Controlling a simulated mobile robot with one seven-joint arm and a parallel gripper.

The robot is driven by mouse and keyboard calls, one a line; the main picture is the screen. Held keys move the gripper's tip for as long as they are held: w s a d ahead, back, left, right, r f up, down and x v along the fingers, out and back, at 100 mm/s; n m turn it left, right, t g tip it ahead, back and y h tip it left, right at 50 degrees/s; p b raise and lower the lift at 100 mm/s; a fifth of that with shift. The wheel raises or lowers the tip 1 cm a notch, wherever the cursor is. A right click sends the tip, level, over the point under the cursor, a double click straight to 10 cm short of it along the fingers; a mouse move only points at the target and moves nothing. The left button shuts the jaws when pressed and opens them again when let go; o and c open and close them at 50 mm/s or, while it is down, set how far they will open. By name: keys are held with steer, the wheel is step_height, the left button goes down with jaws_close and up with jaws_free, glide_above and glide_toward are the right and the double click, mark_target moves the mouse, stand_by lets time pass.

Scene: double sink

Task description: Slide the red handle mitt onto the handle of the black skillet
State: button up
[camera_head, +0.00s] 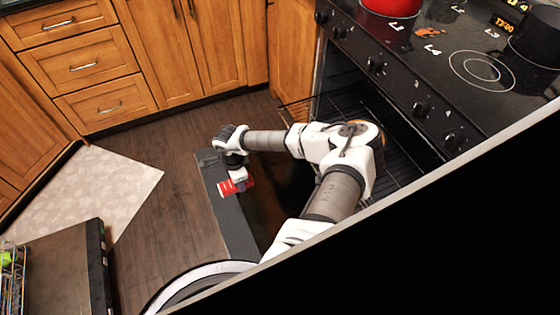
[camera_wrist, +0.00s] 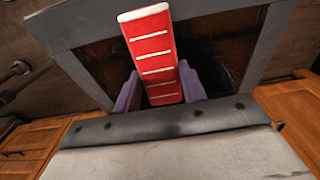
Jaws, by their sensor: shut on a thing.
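The red handle mitt (camera_wrist: 150,45) has white stripes and a pale end. My gripper (camera_wrist: 160,90) is shut on it, with a purple finger on either side. In the head view the mitt (camera_head: 225,188) shows at the end of my arm, over the open oven door, beside my gripper (camera_head: 240,180). A black pan (camera_head: 540,40) stands on the stove at the right edge of the head view, well away from the mitt. It may be the black skillet. It is cut off by the frame and I cannot make out its handle.
The oven door (camera_head: 233,215) hangs open below my gripper, and the oven racks (camera_head: 345,110) show behind my arm. A red pot (camera_head: 390,6) stands on the stove (camera_head: 440,65). Wooden cabinets (camera_head: 85,65) line the far side.

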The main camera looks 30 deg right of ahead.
steer(key=d+r+n+b, duration=0.1)
steer(key=d+n+b, duration=0.5)
steer(key=n, duration=1.2)
steer(key=d+r+n+b, duration=0.1)
steer(key=d+n+b, duration=0.5)
steer(key=n, duration=1.1)
steer(key=d, duration=0.3)
steer(key=shift+w+d+r+n, duration=0.15)
steer(key=shift+w+r+n, duration=0.05)
steer(key=shift+n, duration=0.2)
steer(key=shift+r, duration=0.1)
steer(key=shift+s+d+f+b, duration=0.15)
steer(key=shift+d+f+b, duration=0.5)
steer(key=shift+d, duration=1.75)
steer(key=shift+s+d+f+b, duration=0.1)
steer(key=shift+d+f+b, duration=0.55)
steer(key=shift+d, duration=1.7)
steer(key=shift+s+d+f+b, duration=0.15)
steer(key=shift+d+f+b, duration=0.5)
steer(key=shift+d, duration=1.75)
steer(key=shift+f, duration=0.15)
